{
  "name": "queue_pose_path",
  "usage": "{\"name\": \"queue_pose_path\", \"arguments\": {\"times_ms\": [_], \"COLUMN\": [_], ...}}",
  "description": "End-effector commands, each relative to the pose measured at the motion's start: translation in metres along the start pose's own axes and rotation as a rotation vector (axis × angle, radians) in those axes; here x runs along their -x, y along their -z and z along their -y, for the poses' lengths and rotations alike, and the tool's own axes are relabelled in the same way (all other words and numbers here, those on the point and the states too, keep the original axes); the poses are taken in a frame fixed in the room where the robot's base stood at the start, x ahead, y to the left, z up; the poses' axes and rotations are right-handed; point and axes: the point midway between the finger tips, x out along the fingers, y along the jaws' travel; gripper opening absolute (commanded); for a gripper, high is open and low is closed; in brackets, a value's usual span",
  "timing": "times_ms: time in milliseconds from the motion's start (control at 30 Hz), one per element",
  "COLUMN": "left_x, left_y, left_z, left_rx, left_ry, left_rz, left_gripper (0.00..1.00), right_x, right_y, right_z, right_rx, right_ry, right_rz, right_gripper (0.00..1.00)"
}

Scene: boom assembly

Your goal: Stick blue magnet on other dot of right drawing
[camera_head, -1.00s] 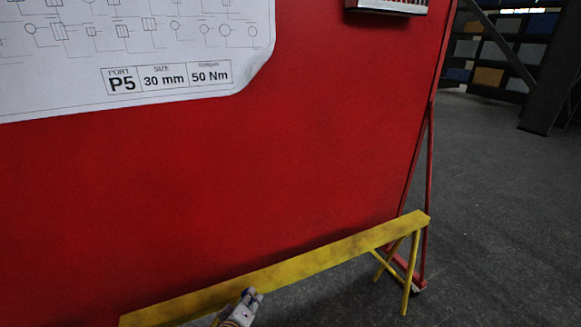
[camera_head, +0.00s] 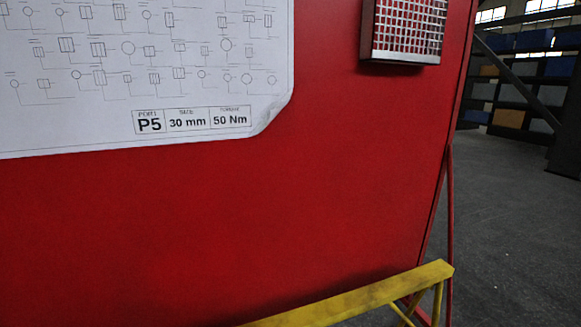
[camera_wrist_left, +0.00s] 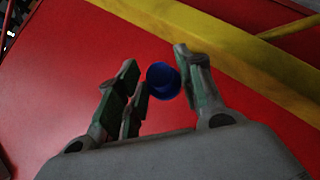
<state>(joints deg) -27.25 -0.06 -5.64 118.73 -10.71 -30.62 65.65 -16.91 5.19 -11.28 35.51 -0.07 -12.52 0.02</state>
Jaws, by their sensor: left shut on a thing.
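The right drawing (camera_head: 120,70) is a white sheet of line symbols on the red board (camera_head: 250,210), with a label reading P5, 30 mm, 50 Nm. Its lower right corner curls away from the board. I cannot make out a dot or a magnet on the part of the sheet in view. In the left wrist view my left gripper (camera_wrist_left: 160,84) is shut on the blue magnet (camera_wrist_left: 163,80), a round blue piece between its fingers. The red board lies behind it. Neither gripper shows in the head view.
A yellow rail (camera_head: 360,301) on legs runs along the bottom of the board; it also crosses the left wrist view (camera_wrist_left: 215,38). A metal mesh basket (camera_head: 405,30) hangs at the board's upper right. Shelves with bins (camera_head: 520,80) stand behind at right, past open floor.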

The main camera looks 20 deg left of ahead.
Motion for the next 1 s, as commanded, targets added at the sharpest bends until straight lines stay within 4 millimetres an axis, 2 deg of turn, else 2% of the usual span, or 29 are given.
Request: {"name": "queue_pose_path", "arguments": {"times_ms": [267, 500, 733, 1000], "left_x": [-0.021, -0.036, -0.044, -0.044], "left_y": [0.032, 0.066, 0.103, 0.148], "left_z": [-0.057, -0.117, -0.178, -0.253], "left_rx": [0.096, 0.207, 0.333, 0.494], "left_ry": [-0.082, -0.192, -0.328, -0.521], "left_rz": [-0.029, -0.053, -0.07, -0.077], "left_gripper": [0.15, 0.15, 0.15, 0.15], "right_x": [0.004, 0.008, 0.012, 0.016], "right_y": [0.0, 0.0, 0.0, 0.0], "right_z": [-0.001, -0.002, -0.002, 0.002], "right_rx": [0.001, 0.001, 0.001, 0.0], "right_ry": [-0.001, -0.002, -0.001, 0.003], "right_rz": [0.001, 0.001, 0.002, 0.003], "right_gripper": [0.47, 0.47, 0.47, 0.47]}}
